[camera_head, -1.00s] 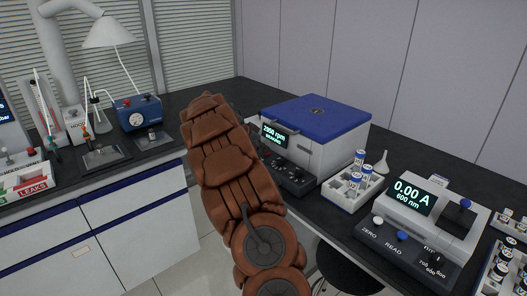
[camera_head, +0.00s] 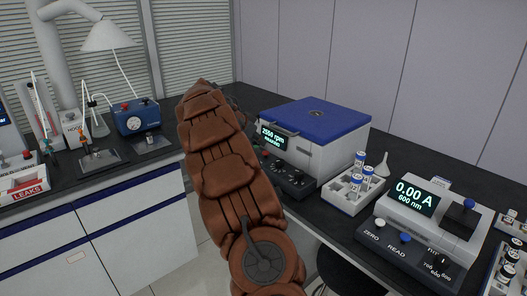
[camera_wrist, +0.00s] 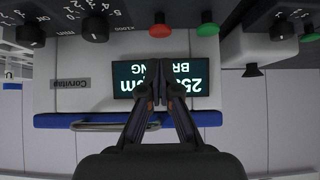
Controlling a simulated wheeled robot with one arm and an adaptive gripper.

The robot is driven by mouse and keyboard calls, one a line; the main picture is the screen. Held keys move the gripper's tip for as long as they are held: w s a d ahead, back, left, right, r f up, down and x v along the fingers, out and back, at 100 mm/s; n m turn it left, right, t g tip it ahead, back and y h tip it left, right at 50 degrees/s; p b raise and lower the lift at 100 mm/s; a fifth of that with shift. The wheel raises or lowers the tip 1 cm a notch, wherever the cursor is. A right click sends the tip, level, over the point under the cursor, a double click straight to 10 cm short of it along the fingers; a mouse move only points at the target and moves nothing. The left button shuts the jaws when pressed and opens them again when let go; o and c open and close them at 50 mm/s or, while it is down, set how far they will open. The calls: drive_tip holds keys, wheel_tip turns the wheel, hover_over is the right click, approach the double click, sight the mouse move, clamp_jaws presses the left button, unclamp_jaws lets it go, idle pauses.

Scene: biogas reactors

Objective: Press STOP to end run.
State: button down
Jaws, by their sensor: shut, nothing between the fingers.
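The centrifuge (camera_head: 335,160), white with a shut blue lid, stands on the bench. Its lit display (camera_head: 272,137) shows an rpm figure of about 2550, with BRAKING below in the wrist view (camera_wrist: 190,75). The wrist view is upside down. It shows a red button (camera_wrist: 160,30), a green button (camera_wrist: 208,29) and dark knobs on the control panel; I cannot read which button is STOP. My gripper (camera_wrist: 152,97) is shut and empty, its tips in front of the display, apart from the red button in the picture. In the head view my arm hides most of it.
A photometer (camera_head: 430,215) reading 0.00 A stands to the right. A blue gauge box (camera_head: 137,117) and glassware are on the left bench.

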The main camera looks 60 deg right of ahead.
drive_tip(key=b+v, duration=0.1)
drive_tip(key=v, duration=0.7)
drive_tip(key=shift+a+r, duration=0.2)
drive_tip(key=shift+a, duration=0.05)
drive_tip(key=shift+w, duration=0.1)
idle(0.3)
drive_tip(key=s+a+n+t+y+p, duration=0.1)
drive_tip(key=s+a+n+y+p, duration=0.35)
drive_tip(key=a, duration=1.05)
drive_tip(key=s+a+n+p, duration=0.1)
drive_tip(key=s+a+n, duration=0.6)
drive_tip(key=a, duration=0.8)
drive_tip(key=s+a+f+n+y+p, duration=0.1)
drive_tip(key=s+a+n, duration=0.3)
drive_tip(key=s+a, duration=0.4)
drive_tip(key=s+a+f+n+y+p, duration=0.2)
drive_tip(key=s+a+n, duration=0.3)
drive_tip(key=s+a, duration=0.4)
drive_tip(key=shift+a+f+y+p, duration=0.3)
drive_tip(key=shift+a+f+y, duration=0.25)
drive_tip(key=shift+a+f, duration=0.4)
